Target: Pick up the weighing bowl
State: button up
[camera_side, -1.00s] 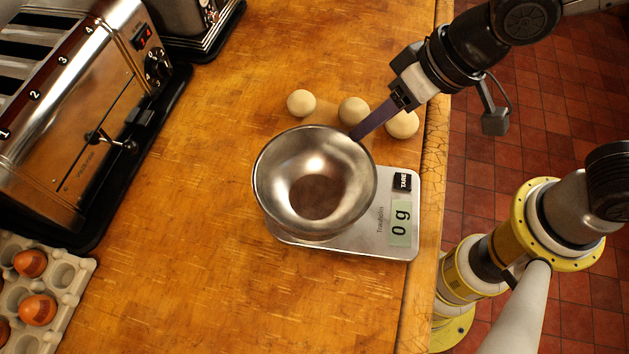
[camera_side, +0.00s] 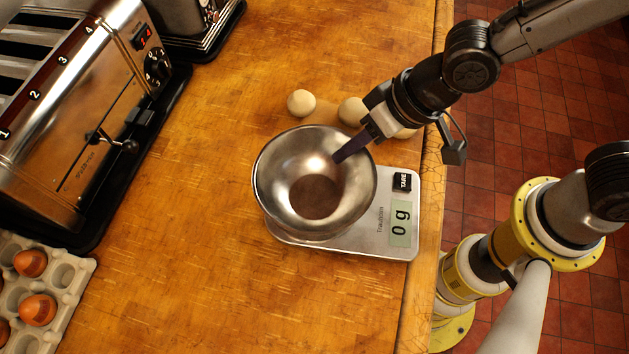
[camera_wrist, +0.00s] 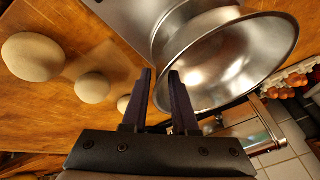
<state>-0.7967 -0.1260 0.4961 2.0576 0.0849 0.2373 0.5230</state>
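The weighing bowl (camera_side: 283,172) is a shiny, empty-looking steel bowl. It sits upright on a flat silver kitchen scale (camera_side: 364,243) whose display reads 0 g. My gripper (camera_side: 340,157) is at the bowl's upper right rim in the side view, with its dark fingertips overlapping the bowl's inside. In the wrist view my gripper (camera_wrist: 162,75) has its two fingers apart with a gap between them. The bowl (camera_wrist: 240,55) lies ahead and to the right there, its near rim by the fingers. I cannot tell whether a finger touches the rim.
Pale dough balls (camera_side: 301,103) lie in a row behind the scale, one partly hidden by my gripper. A toaster (camera_side: 85,120) stands at left and an egg tray (camera_side: 70,275) at lower left. The wooden counter (camera_side: 190,260) is clear left of the bowl. Its edge is at right.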

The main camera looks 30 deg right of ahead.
grip_shut()
dwell(1.1)
